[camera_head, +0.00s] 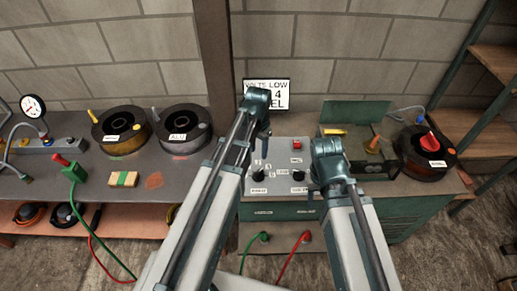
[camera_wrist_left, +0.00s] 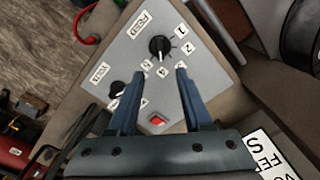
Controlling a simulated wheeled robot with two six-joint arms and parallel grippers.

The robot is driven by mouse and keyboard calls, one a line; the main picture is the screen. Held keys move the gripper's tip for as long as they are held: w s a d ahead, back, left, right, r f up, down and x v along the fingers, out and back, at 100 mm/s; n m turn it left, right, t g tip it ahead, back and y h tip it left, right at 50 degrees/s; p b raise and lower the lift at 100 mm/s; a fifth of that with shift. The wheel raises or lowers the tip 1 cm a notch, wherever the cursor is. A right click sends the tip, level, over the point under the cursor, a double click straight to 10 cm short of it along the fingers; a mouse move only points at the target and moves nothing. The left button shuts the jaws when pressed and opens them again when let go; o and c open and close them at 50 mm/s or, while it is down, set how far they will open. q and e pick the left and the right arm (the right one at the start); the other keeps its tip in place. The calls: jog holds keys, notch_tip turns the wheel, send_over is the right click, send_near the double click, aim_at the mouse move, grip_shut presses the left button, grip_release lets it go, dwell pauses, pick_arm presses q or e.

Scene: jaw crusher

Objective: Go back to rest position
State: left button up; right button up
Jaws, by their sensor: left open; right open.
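My left gripper (camera_head: 264,140) hangs over the grey control panel (camera_head: 282,155), with its arm rising from the bottom of the head view. In the left wrist view its two blue fingers (camera_wrist_left: 160,95) are apart with nothing between them. Beyond the fingertips is a black knob (camera_wrist_left: 160,47) with number labels; I cannot tell the exact gap to it. A second black knob (camera_wrist_left: 117,88) and a red switch (camera_wrist_left: 157,120) are also on the panel. My right gripper (camera_head: 312,192) is at the panel's right side, partly hidden by its own wrist, and holds nothing visible.
A sign (camera_head: 279,98) stands behind the panel. A workbench (camera_head: 110,190) at left carries two spools, a gauge and a green clamp. At right are an open green box (camera_head: 352,118) and a dark spool (camera_head: 424,155). Green and red cables hang below the panel.

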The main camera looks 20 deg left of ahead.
pick_arm(q)
jog(key=shift+r, duration=0.15)
dwell(0.3)
jog(key=s+d+n+y, duration=0.1)
jog(key=s+d, duration=0.9)
jog(key=s, duration=0.4)
jog(key=shift+s+d, duration=0.2)
jog(key=shift+s, duration=0.05)
